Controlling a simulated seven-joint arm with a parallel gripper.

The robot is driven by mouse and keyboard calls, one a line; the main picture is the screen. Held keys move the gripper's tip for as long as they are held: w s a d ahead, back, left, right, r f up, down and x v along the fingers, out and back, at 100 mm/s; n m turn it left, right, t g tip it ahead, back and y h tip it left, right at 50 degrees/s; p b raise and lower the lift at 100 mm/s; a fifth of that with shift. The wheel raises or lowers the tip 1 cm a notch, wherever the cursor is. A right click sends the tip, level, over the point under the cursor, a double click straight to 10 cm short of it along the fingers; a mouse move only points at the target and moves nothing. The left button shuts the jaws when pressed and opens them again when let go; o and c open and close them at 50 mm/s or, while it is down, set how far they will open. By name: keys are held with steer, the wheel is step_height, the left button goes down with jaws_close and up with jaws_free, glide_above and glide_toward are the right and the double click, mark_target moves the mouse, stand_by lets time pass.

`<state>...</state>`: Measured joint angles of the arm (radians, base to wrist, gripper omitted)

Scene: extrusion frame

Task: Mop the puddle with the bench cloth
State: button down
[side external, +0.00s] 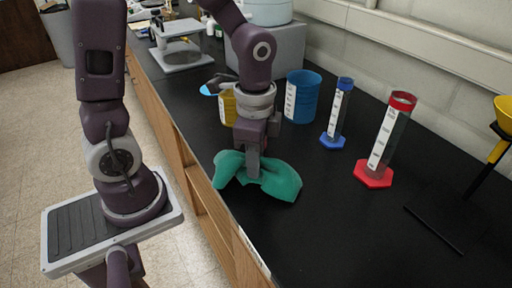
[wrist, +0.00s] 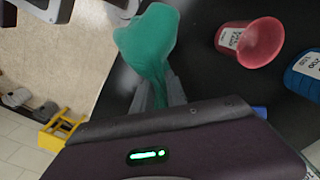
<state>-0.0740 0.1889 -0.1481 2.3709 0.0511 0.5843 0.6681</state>
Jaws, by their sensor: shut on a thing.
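The bench cloth (side external: 282,182) is teal and lies bunched and draped at the front edge of the black bench. In the wrist view the cloth (wrist: 148,38) bulges out beyond my fingers. My gripper (side external: 254,170) points down and is shut on the middle of the cloth, with folds spreading to both sides. In the wrist view my gripper (wrist: 158,90) has its fingers against the cloth's near end. Whether the cloth touches the bench throughout is unclear. I cannot make out the puddle; the cloth and my arm hide part of the bench.
A blue beaker (side external: 303,97), a blue-based cylinder (side external: 338,115) and a red-based cylinder (side external: 386,145) stand right of the cloth. A yellow container (side external: 228,106) is behind my arm. A stand with a rod (side external: 470,190) is at right. The bench's front edge drops to the floor.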

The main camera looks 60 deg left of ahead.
mark_target(255, 184)
steer(key=shift+f, duration=0.85)
steer(key=c, duration=0.6)
jaws_free()
steer(key=shift+f, duration=0.95)
jaws_close()
